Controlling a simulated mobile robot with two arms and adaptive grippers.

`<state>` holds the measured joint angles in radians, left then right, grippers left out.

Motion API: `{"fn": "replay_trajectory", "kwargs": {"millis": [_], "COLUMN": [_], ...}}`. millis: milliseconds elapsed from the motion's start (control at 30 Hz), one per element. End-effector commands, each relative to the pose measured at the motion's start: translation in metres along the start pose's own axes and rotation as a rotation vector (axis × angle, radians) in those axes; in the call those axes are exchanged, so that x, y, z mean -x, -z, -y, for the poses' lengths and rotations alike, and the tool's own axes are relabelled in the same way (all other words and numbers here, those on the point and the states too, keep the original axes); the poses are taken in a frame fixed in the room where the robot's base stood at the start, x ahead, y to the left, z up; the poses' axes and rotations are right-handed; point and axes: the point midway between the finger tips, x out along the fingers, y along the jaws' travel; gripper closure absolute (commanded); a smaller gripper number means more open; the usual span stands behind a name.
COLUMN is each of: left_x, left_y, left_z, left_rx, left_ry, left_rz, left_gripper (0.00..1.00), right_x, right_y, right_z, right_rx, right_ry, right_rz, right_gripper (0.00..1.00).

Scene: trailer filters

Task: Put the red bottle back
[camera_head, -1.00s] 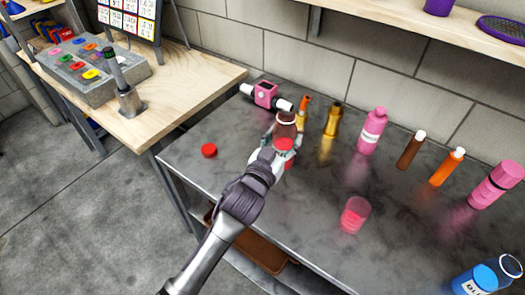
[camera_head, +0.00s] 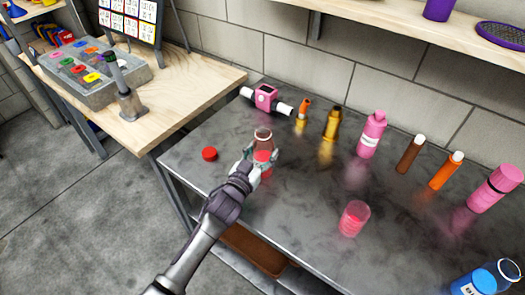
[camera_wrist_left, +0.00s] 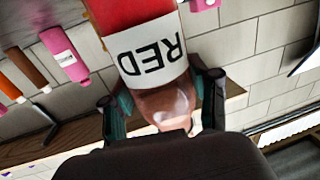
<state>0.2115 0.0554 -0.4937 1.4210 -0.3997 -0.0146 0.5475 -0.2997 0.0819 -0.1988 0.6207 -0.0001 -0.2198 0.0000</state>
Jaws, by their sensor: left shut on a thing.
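My left gripper (camera_head: 257,157) is shut on the red bottle (camera_head: 263,134), a clear, open-topped bottle with red contents, near the table's left end. The bottle looks about upright; I cannot tell whether its base touches the table. In the left wrist view the red bottle (camera_wrist_left: 148,48) shows upside down with its "RED" label, between the two fingers of my left gripper (camera_wrist_left: 165,100). A red cap (camera_head: 209,154) lies on the table to the left of the bottle. My right gripper is not in view.
On the dark metal table (camera_head: 300,190) stands a glass of pink-red liquid (camera_head: 354,218). A pink device (camera_head: 265,97) and several bottles, including a gold one (camera_head: 332,124) and a pink one (camera_head: 371,134), line the back. A blue container (camera_head: 485,279) is at front right.

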Motion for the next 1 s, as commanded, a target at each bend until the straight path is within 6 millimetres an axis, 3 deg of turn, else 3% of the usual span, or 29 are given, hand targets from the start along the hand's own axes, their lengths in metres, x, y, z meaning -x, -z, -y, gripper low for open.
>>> {"fn": "replay_trajectory", "kwargs": {"millis": [167, 200, 333, 733, 867, 1000], "left_x": [0.000, 0.000, 0.000, 0.002, 0.021, 0.051], "left_y": [-0.002, -0.003, -0.002, 0.001, -0.001, -0.002], "left_z": [0.000, 0.000, 0.000, 0.000, 0.001, 0.001], "left_rx": [0.000, 0.000, 0.000, -0.001, -0.001, -0.002], "left_ry": [0.000, 0.000, 0.000, 0.001, 0.001, 0.000], "left_rz": [-0.002, 0.000, 0.000, 0.001, 0.002, 0.003], "left_gripper": [0.88, 0.36, 0.15, 0.15, 0.15, 0.15], "right_x": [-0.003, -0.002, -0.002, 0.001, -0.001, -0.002], "right_y": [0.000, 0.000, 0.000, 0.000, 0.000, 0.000], "right_z": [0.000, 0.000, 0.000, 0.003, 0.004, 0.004], "right_rx": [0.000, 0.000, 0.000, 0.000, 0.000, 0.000], "right_ry": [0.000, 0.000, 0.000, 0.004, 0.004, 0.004], "right_rz": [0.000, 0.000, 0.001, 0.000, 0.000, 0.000], "right_gripper": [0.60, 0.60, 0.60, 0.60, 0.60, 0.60]}}
